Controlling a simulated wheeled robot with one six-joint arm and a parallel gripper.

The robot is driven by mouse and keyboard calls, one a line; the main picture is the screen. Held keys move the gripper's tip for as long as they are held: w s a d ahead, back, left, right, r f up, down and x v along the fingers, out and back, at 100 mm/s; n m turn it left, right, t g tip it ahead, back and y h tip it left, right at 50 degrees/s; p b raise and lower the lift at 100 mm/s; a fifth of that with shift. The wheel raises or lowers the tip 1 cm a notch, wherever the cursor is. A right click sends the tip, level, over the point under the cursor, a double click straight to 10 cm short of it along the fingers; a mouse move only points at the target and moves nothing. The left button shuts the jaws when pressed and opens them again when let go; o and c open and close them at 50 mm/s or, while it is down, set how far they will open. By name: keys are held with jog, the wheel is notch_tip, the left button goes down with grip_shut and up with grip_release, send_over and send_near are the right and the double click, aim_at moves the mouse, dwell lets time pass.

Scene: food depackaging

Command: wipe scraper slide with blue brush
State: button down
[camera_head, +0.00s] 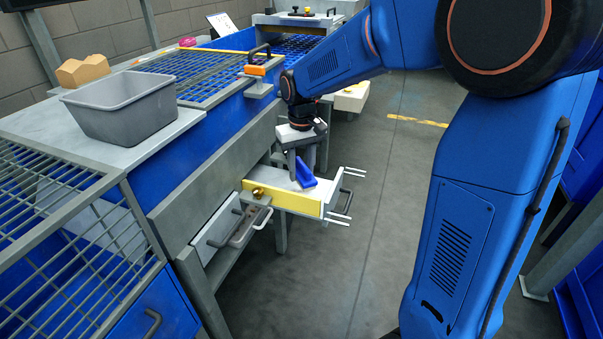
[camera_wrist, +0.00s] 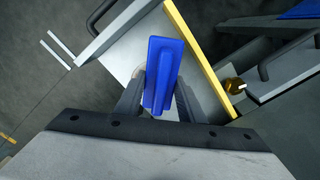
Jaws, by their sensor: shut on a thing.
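My gripper (camera_head: 303,156) is shut on the blue brush (camera_head: 305,172). In the wrist view the brush (camera_wrist: 163,75) sits between the two grey fingers (camera_wrist: 157,92), its long blue body pointing away from the wrist. The scraper slide (camera_head: 284,181) is a pale open surface with a yellow side wall, sticking out from the machine's side below the blue frame. The brush is over this slide, near its outer part. I cannot tell whether it touches the surface. In the wrist view the slide (camera_wrist: 122,55) lies under the brush, its yellow wall to the right. The brush's underside is hidden.
A brass knob (camera_head: 257,193) and a grey handle (camera_head: 250,226) sit beside the slide's yellow wall. Thin metal rods (camera_head: 340,215) stick out past its outer end. A grey bin (camera_head: 122,108) and a cardboard box (camera_head: 83,70) stand on the worktop. The floor to the right is clear.

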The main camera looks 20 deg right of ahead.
aim_at(301, 162)
jog(key=shift+r, duration=1.5)
